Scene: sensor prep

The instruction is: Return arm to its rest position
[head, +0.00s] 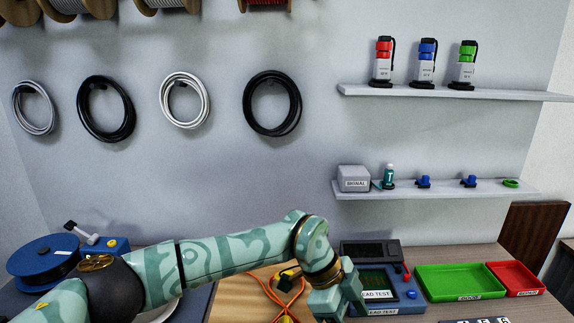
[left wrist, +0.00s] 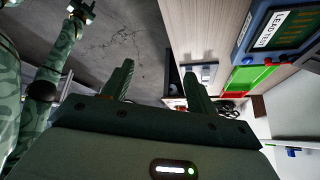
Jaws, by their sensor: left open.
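My left arm (head: 220,258) reaches in from the left across the bench in the head view, patterned in pale and dark green. Its wrist bends down at the lower middle, and the left gripper (head: 335,303) is close beside the blue lead test unit (head: 410,293). In the left wrist view the left gripper (left wrist: 158,80) has its two dark fingers spread apart with nothing between them. My right arm (left wrist: 55,55) shows at the upper left of that view. Its gripper (left wrist: 80,11) is small there and its jaw state is unclear.
A green tray (head: 455,283) and a red tray (head: 515,279) lie right of the test unit. Orange cable (head: 285,297) lies left of the gripper. A blue spool (head: 43,258) stands far left. Two wall shelves (head: 450,93) hold small devices. Coiled cables hang on the wall.

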